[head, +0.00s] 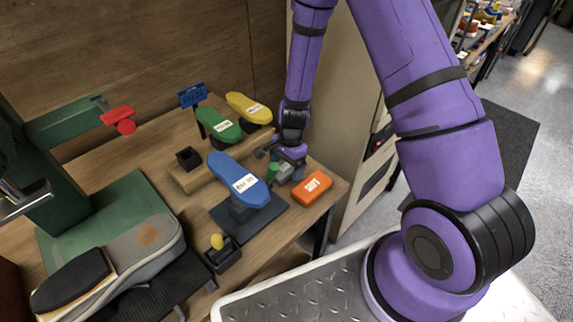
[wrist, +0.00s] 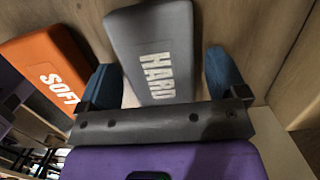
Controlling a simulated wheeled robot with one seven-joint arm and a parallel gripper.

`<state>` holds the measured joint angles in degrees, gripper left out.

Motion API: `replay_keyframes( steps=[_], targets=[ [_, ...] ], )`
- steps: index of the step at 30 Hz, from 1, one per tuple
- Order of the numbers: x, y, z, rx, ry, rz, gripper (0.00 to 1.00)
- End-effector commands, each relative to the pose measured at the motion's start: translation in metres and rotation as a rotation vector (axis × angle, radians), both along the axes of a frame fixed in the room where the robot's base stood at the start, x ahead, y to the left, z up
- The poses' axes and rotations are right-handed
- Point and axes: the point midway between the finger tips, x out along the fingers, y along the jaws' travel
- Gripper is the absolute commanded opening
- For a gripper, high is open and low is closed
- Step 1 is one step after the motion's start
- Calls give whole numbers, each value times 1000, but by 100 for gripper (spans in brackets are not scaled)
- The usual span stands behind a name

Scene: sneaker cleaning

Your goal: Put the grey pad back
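A grey pad marked HARD fills the middle of the wrist view (wrist: 155,50). In the head view the grey pad (head: 284,173) shows small under my gripper, partly hidden, near the right end of the table. My gripper (head: 278,164) points down there. In the wrist view its blue fingers (wrist: 165,80) stand on either side of the pad's near end. They are spread apart, with a narrow gap visible on the right side. Contact on the left side is hard to judge.
An orange pad marked SOFT (head: 313,187) lies right of the grey pad. A blue labelled shoe-shaped form (head: 240,181) stands just left of my gripper, with green (head: 217,125) and yellow (head: 249,107) ones behind. A large sneaker (head: 130,255) sits at the left.

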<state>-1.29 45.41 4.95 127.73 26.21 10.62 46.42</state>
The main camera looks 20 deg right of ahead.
Motion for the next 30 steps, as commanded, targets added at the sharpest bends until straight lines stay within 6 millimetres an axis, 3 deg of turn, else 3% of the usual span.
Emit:
replay_keyframes(
  steps=[11,30],
  targets=[
    [1,-1,13,-1,-3,0,91],
    [6,-15,110,0,-2,1,91]
  ],
)
